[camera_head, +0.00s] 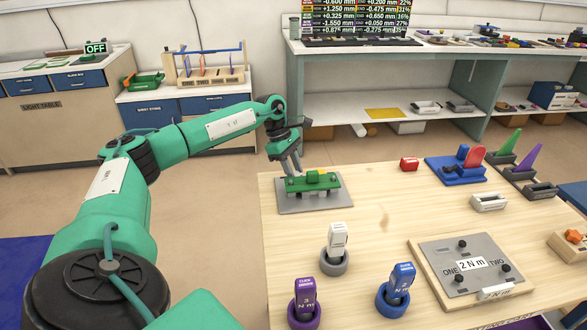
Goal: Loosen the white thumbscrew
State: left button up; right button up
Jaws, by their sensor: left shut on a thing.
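My left gripper (290,172) reaches down from the left to the green fixture (311,185), which lies on a grey plate (337,198) at the table's back left corner. I cannot make out a white thumbscrew for certain. A white driver-like handle (337,238) stands upright in a grey round holder (335,262) in front of the fixture. My right gripper is not in view.
A purple handle (305,293) and a blue handle (400,279) stand in holders near the front. A grey panel marked ONE and TWO (440,245) lies at right. A blue stand (455,172) and a red block (409,164) are at the back. The table's middle is clear.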

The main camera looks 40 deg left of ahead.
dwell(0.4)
pick_arm(q)
jog(key=o, duration=1)
jog(key=shift+f, duration=0.1)
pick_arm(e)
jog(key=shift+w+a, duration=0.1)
